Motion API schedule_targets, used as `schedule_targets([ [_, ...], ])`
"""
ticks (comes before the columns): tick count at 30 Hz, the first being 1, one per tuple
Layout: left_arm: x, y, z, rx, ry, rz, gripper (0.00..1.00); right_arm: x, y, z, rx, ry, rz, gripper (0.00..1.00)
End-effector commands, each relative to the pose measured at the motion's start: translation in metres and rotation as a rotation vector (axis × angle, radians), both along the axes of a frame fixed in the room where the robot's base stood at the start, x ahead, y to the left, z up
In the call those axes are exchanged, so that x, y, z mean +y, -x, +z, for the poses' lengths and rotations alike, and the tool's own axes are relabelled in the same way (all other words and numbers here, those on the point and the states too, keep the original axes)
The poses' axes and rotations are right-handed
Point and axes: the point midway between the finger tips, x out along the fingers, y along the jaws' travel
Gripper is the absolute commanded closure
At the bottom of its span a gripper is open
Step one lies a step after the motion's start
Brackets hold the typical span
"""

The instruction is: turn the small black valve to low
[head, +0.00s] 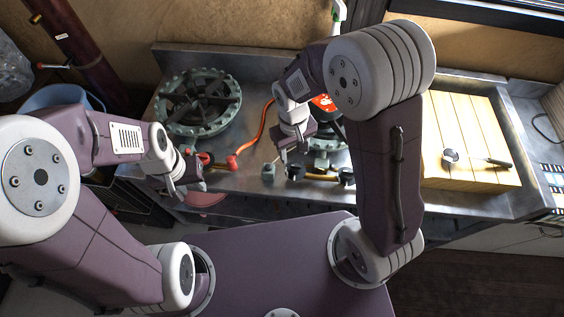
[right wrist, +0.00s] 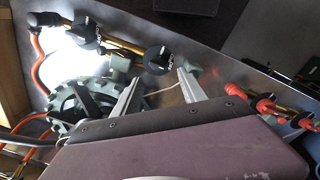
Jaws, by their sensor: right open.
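Two black valves with pale pointer marks and small chains sit on a brass pipe along the stove's front. One (head: 295,172) is just below my right gripper (head: 290,153); the other (head: 347,175) is further right. In the right wrist view, one valve (right wrist: 157,58) lies just beyond the open fingertips of my right gripper (right wrist: 158,75), apart from them. The other valve (right wrist: 86,30) is at upper left. I cannot tell which is smaller, and no low mark is readable. My left gripper (head: 178,190) is at the front left of the stove; its jaws are unclear.
A green burner (head: 198,102) stands at the left; a second (head: 325,138) is partly behind my right arm. An orange hose (head: 263,125) runs between them. Red valves (right wrist: 235,90) lie near my left gripper. A wooden board (head: 465,150) holds a small pan at right.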

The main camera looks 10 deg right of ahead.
Motion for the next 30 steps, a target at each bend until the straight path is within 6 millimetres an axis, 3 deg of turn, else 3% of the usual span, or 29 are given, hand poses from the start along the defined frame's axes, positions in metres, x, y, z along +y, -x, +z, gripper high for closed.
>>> schedule_targets([
  [5, 0.000, 0.000, -0.002, 0.000, 0.000, 0.000, 0.64, -0.001, 0.000, -0.012, 0.001, 0.000, 0.000, 0.50],
  [15, 0.000, 0.000, -0.009, 0.000, 0.000, 0.000, 0.64, -0.005, 0.000, -0.078, 0.003, 0.000, -0.001, 0.50],
  [19, 0.000, 0.000, -0.009, 0.000, 0.000, 0.000, 0.64, -0.005, -0.001, -0.089, -0.001, -0.001, -0.002, 0.50],
  [27, 0.000, 0.000, -0.009, 0.000, 0.000, 0.000, 0.64, -0.005, -0.001, -0.091, -0.003, -0.002, -0.001, 0.50],
  [30, 0.000, 0.000, -0.009, 0.000, 0.000, 0.000, 0.64, -0.005, -0.001, -0.090, -0.003, -0.002, -0.001, 0.78],
])
